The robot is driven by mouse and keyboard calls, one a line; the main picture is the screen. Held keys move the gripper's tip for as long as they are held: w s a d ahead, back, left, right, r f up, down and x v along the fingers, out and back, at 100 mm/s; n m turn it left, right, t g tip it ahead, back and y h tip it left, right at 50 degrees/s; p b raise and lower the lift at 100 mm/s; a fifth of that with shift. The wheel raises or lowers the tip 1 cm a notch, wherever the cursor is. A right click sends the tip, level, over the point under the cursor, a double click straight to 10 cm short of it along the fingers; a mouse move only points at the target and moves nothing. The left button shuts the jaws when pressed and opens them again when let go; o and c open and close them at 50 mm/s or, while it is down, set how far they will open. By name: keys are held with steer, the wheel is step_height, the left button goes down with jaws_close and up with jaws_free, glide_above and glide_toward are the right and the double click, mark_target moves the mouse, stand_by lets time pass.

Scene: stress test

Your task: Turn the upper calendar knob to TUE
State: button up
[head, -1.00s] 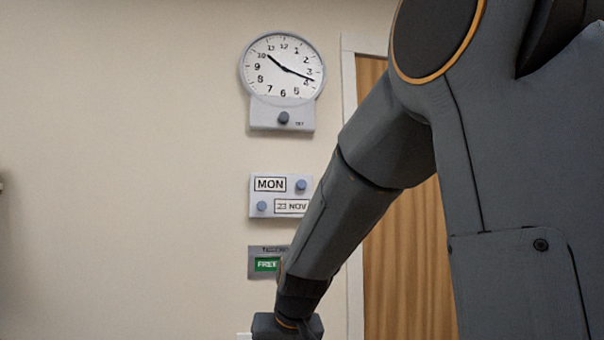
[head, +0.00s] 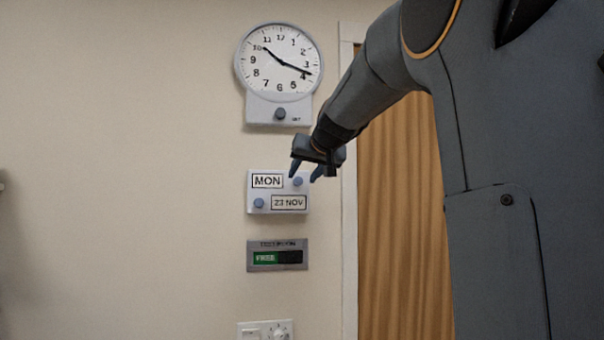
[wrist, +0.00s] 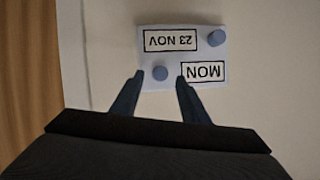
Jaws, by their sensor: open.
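The calendar plate (head: 278,207) hangs on the wall, with a window reading MON (head: 267,181) at its upper left and one reading 23 NOV (head: 289,202) at its lower right. The upper calendar knob (head: 297,182) is blue and round, to the right of MON. The lower knob (head: 259,203) is to the left of the date. My gripper (head: 306,177) is open at the upper knob. The wrist view shows the plate upside down, with the upper knob (wrist: 160,73) between the fingertips (wrist: 159,75) and apart from both. Depth to the knob is hard to tell.
A wall clock (head: 280,62) with its own set knob (head: 280,114) is above the plate. A sliding FREE sign (head: 277,255) and a switch panel with a dial (head: 265,331) are below. A wooden door (head: 395,220) is to the right.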

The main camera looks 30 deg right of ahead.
mark_target(299, 181)
steer(key=shift+p+x, duration=0.45)
steer(key=shift+x, duration=1)
jaws_close()
steer(key=shift+f+b, duration=0.1)
steer(key=shift+b, duration=0.5)
